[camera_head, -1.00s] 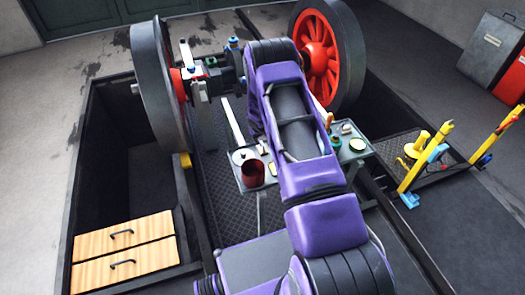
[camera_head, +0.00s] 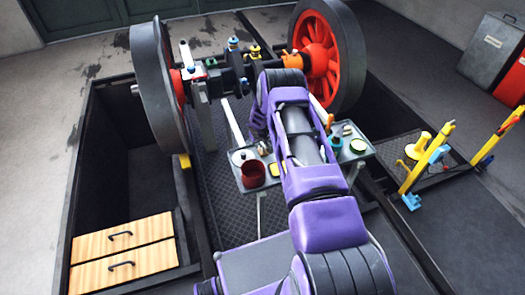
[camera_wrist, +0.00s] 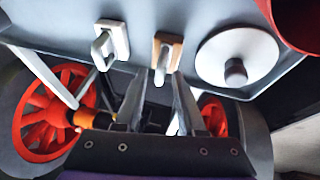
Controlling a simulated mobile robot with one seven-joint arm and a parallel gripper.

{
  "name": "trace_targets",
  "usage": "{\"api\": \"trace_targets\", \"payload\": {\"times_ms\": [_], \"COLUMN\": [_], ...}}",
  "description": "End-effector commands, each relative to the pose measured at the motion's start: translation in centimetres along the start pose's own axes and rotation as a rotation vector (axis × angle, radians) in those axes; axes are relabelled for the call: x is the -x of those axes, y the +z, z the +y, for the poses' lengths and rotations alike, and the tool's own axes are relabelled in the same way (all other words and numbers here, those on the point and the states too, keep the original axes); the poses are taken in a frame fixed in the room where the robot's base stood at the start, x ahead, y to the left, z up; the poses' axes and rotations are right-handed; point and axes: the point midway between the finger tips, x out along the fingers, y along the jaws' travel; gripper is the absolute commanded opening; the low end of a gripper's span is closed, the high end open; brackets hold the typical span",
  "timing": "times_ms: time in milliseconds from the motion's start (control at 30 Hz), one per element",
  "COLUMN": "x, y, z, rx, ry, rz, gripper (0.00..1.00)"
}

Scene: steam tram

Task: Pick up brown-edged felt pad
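The brown-edged felt pad (camera_wrist: 175,47) shows in the wrist view near the top middle, a small block with brown edges and a pale peg-like part pointing toward me. It is on the grey tray (camera_wrist: 70,52). My gripper (camera_wrist: 160,88) is open, its two fingers apart and pointing at the pad, with nothing visible between them. The fingertips appear close to the pad's peg; I cannot tell if they touch. In the head view my arm hides the gripper, and I cannot make out the pad.
A similar pale-edged piece (camera_wrist: 112,40) sits left of the pad, and a white disc with a dark knob (camera_wrist: 238,52) right of it. The red-spoked wheelset (camera_head: 318,55) stands beyond, near my arm.

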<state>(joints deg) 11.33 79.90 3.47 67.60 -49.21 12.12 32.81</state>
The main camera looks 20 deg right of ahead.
Motion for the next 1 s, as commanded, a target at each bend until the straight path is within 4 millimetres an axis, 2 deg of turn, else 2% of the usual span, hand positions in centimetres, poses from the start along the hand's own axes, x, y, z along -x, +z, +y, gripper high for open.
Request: {"api": "trace_targets", "payload": {"times_ms": [33, 200, 700, 867, 1000], "x": [0.0, 0.0, 0.2, 2.3, 5.0], "y": [0.0, 0.0, -0.1, -1.0, -2.2], "z": [0.0, 0.0, 0.1, 0.5, 1.1], "rx": [0.000, 0.000, 0.000, 0.000, 0.000], "ry": [0.000, 0.000, 0.000, 0.001, 0.001], "rz": [0.000, 0.000, 0.000, 0.002, 0.003], "gripper": [0.28, 0.00, 0.00, 0.00, 0.00]}}
